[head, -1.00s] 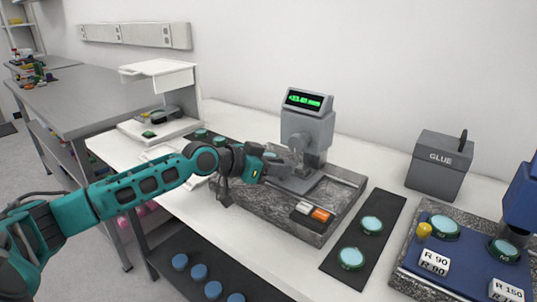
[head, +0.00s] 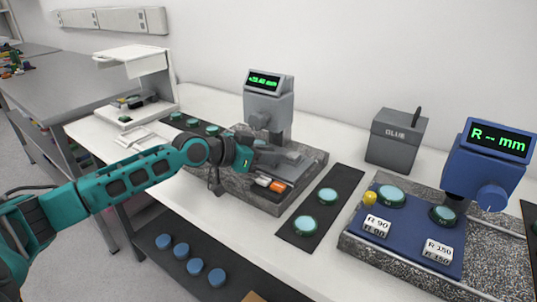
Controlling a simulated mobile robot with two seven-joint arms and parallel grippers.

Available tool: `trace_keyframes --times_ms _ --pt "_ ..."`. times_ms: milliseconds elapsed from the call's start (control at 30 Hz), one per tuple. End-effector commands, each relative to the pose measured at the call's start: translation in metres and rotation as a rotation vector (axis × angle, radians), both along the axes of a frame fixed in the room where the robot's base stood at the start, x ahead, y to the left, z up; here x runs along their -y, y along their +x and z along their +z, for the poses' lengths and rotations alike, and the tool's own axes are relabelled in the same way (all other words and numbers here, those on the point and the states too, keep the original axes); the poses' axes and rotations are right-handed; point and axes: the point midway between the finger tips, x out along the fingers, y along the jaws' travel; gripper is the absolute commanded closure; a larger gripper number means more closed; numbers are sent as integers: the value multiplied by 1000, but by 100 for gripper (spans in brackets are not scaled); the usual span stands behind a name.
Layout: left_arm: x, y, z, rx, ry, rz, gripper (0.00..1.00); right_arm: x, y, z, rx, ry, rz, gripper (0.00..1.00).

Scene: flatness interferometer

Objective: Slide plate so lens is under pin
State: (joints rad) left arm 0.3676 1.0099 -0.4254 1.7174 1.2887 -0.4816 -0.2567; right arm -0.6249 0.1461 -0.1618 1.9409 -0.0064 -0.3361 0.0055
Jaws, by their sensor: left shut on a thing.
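The grey gauge (head: 268,108) with a green-lit display stands on a speckled stone base (head: 250,198). My left gripper (head: 287,156) reaches over this base from the left, in front of the gauge column. It is shut on a grey part there, which looks like the sliding plate (head: 297,167); the fingers cover much of it. The gauge's pin and any lens under it are hidden or too small to make out. My right gripper is not in view.
White and orange blocks (head: 277,186) sit on the base's front. Green-rimmed lenses lie on a dark mat (head: 318,222) to the right. Further right are a GLUE box (head: 396,140) and a blue instrument (head: 486,160) over a blue plate (head: 405,245) with lenses.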

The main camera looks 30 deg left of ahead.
Motion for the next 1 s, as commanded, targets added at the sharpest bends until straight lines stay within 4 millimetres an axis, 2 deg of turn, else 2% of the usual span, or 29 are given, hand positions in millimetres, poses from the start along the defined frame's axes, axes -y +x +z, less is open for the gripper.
trace_keyframes --times_ms 333,367,600,867,1000 --pt "6 -1 -1 -2 -11 -10 100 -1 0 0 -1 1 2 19" --pt "6 -1 -1 -2 -11 -10 72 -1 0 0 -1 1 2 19" --pt "5 -1 0 -2 -8 -8 50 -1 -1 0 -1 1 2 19" --pt "3 -2 0 -2 -5 -5 50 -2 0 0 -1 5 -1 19" --pt "-3 -9 3 -2 -4 -3 50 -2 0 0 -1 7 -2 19"
